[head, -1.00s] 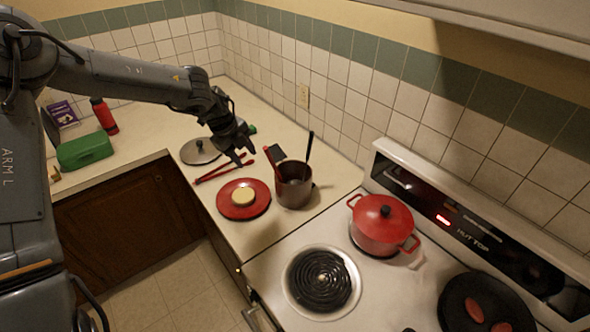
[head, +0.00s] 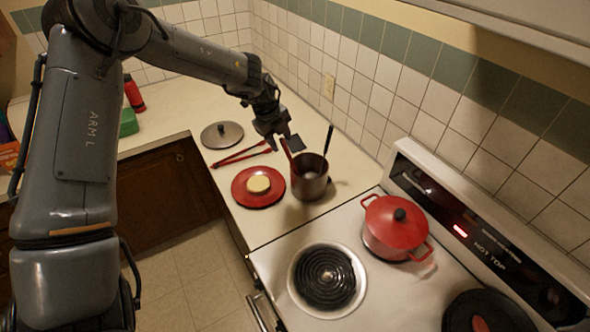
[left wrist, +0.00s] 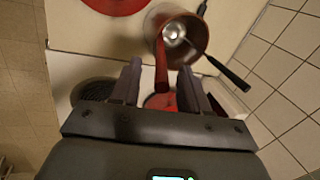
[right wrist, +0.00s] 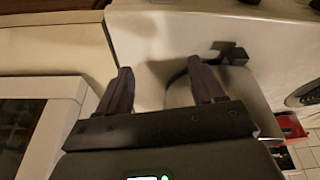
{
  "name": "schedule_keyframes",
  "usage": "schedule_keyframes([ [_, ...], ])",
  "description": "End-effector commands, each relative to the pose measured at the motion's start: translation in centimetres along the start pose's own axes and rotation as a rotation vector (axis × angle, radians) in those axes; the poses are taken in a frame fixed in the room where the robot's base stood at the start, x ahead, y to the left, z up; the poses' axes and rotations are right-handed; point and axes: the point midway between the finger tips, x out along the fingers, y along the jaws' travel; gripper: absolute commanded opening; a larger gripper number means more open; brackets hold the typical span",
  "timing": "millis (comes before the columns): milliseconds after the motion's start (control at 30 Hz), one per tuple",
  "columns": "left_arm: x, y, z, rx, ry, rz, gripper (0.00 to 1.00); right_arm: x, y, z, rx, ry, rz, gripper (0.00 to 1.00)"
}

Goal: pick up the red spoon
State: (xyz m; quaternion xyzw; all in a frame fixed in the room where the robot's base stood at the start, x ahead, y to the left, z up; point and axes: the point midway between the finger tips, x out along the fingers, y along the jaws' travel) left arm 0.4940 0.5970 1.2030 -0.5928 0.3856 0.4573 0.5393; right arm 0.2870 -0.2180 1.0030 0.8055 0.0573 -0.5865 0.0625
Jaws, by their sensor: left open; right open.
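The red spoon (head: 288,151) stands tilted in the brown pot (head: 309,183) on the counter, its red handle sticking up past the rim. Its bowl end is hidden inside the pot in the head view. My left gripper (head: 281,140) is open at the top of the handle. In the left wrist view the spoon handle (left wrist: 161,66) points toward the gap between the open fingers (left wrist: 159,78), and the pot (left wrist: 190,30) lies beyond. Contact cannot be told. My right gripper (right wrist: 162,80) is open and empty, seen only in the right wrist view.
A dark-handled utensil (head: 329,140) also stands in the pot. Red tongs (head: 240,155), a grey lid (head: 222,134) and a red plate (head: 246,197) lie close by. A red lidded pot (head: 396,227) sits on the stove to the right.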

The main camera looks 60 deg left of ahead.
Motion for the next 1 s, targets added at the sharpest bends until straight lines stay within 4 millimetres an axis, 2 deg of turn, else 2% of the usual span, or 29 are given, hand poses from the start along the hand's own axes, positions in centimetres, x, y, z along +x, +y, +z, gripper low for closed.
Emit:
schedule_keyframes([
  [200, 2.1, -0.2, -0.8, 0.0, -0.002, 0.005, 0.45, -1.2, 0.0, -0.4, 0.0, -0.001, 0.0, 0.68],
  [400, 3.9, -0.2, -0.8, -0.001, -0.001, 0.002, 0.45, -1.5, 0.0, -0.4, 0.0, -0.001, 0.0, 0.68],
  [733, 4.3, -0.2, -0.8, -0.001, 0.0, 0.0, 0.45, -1.5, 0.1, -0.5, 0.0, -0.001, 0.0, 0.68],
  [767, 4.3, -0.2, -0.8, -0.001, 0.0, 0.0, 0.43, -1.5, 0.1, -0.5, 0.0, -0.001, 0.0, 0.68],
  [1000, 4.3, -0.2, -0.8, -0.001, 0.0, 0.0, 0.07, -1.5, 0.1, -0.5, 0.0, 0.0, 0.0, 0.68],
])
